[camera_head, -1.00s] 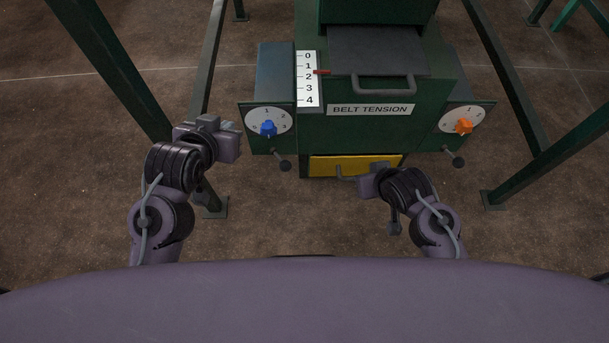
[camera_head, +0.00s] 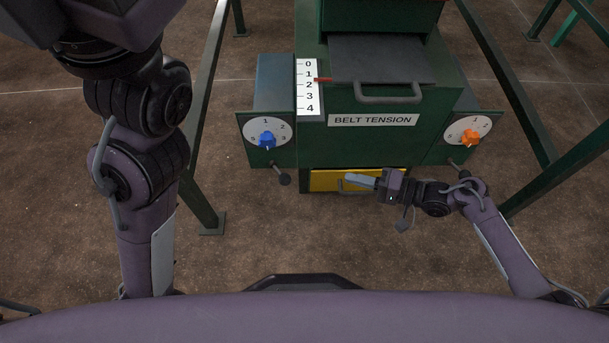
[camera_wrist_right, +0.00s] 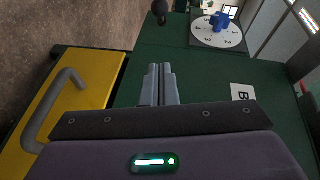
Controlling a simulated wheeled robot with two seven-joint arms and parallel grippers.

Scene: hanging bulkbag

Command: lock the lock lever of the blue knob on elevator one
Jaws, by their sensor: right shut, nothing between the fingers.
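The blue knob (camera_head: 267,140) sits on a white numbered dial (camera_head: 252,130) at the left of the green machine; it also shows at the top of the right wrist view (camera_wrist_right: 220,21). A dark ball-ended lever (camera_head: 284,179) hangs below this dial; its dark ball also shows in the right wrist view (camera_wrist_right: 159,8). My right gripper (camera_head: 350,181) is shut and empty in front of the yellow panel, right of the lever and apart from it. Its closed fingers (camera_wrist_right: 160,72) show in the right wrist view. My left arm is raised at the left; its gripper is out of the picture.
An orange knob (camera_head: 470,137) with its own lever (camera_head: 458,168) is at the right. A belt tension label (camera_head: 373,120), a scale (camera_head: 308,87) and a grey handle (camera_head: 388,98) are between the dials. The yellow panel (camera_head: 322,181) has a handle. Green frame legs (camera_head: 207,150) flank the machine.

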